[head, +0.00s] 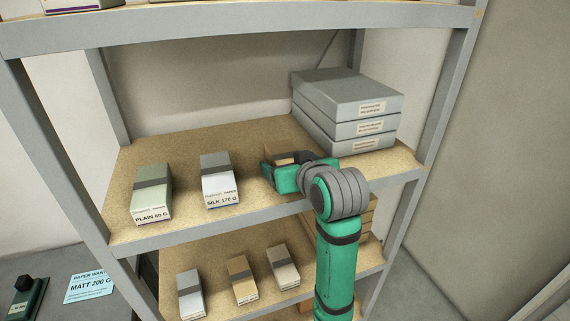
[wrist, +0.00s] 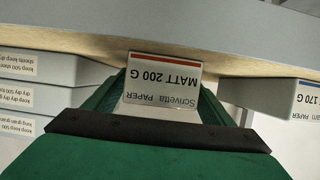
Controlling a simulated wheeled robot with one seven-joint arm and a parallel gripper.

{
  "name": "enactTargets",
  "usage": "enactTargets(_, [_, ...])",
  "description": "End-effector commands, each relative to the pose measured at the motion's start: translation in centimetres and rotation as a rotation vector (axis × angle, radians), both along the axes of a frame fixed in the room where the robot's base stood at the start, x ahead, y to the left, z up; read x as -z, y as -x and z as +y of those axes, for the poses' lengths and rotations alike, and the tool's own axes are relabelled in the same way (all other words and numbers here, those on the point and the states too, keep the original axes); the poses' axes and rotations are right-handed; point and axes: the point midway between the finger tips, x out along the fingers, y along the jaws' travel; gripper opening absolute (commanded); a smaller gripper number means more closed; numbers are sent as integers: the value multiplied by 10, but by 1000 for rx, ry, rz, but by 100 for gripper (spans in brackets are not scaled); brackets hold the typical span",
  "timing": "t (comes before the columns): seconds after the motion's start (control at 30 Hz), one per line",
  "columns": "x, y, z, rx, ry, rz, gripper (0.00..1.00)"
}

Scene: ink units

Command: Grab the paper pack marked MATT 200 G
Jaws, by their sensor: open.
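The MATT 200 G pack (wrist: 163,78) shows its white end label upside down in the wrist view, with an orange-red stripe along one edge. In the head view its brownish top (head: 285,157) is partly visible on the middle shelf; my gripper hides the rest. My green gripper (head: 279,167) is open at the shelf's front, with one finger on each side of the pack. In the wrist view the fingers flank the label. I cannot tell whether either finger touches it.
The SILK 170 G pack (head: 219,185) and PLAIN 80 G pack (head: 151,195) stand to the left on the shelf (head: 182,160). Stacked grey boxes (head: 345,110) stand close on the right. Several packs, including a brown one (head: 242,280), lie on the shelf below.

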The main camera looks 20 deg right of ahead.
Motion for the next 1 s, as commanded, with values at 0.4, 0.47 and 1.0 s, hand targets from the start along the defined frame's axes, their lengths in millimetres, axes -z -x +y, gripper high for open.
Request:
enactTargets(0.4, [4,-10,4,-5,1,0,65])
enactTargets(0.47, [4,-10,4,-6,1,0,50])
enactTargets(1.0, [-9,-10,3,-4,2,-3,20])
